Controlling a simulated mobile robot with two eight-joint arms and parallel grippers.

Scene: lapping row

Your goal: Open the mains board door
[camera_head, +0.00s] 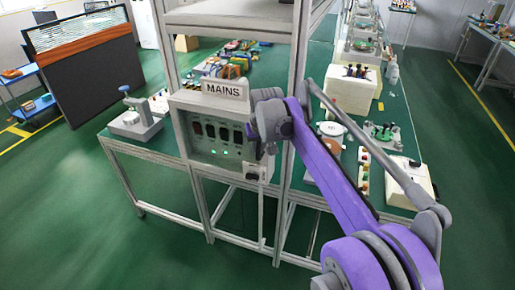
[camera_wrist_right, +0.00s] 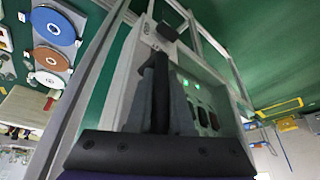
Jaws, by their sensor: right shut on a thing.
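The mains board (camera_head: 203,143) is a grey box on the bench frame, under a white MAINS sign (camera_head: 222,90). Its front shows several dark switches and green lights, which also show in the right wrist view (camera_wrist_right: 205,117). My right gripper (camera_head: 266,146) is at the right edge of the board's front. In the wrist view, my right gripper (camera_wrist_right: 160,98) is shut on a dark upright bar, the door handle (camera_wrist_right: 160,75). My arm and gripper hide part of that edge. I cannot tell whether the door stands ajar. My left gripper is not in view.
Upright grey frame posts (camera_head: 296,60) stand right beside the board. A green bench (camera_head: 160,140) carries a grey press (camera_head: 135,120) to the left. More tools and parts lie on the bench at the right. The green floor in front is clear.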

